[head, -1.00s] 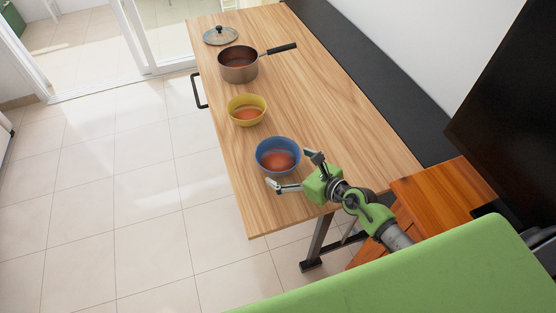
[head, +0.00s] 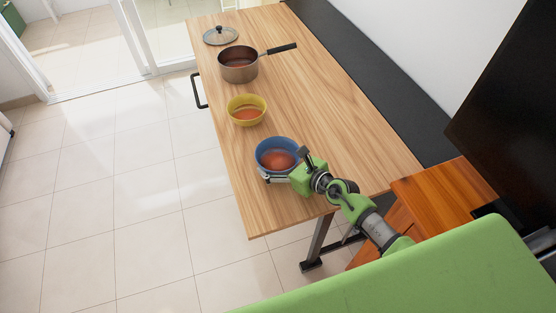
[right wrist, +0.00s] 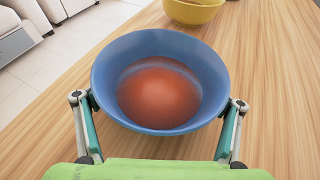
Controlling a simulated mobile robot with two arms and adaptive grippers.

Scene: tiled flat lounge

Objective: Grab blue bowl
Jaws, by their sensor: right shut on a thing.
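The blue bowl (head: 263,148), with a reddish-brown inside bottom, stands upright near the front end of the wooden table. My right gripper (head: 279,170) is at the bowl's near side, its fingers around the outside. In the right wrist view the bowl (right wrist: 160,45) sits between the two fingers of my right gripper (right wrist: 160,103), which press on its left and right sides. The bowl appears to rest on the table. My left gripper is not in view.
A yellow bowl (head: 235,117), a pot (head: 238,73) with a dark handle, and a glass lid (head: 220,36) stand farther along the table (head: 330,130). A dark bench (head: 375,92) runs along the right side. An orange-brown wooden piece (head: 440,190) is at right.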

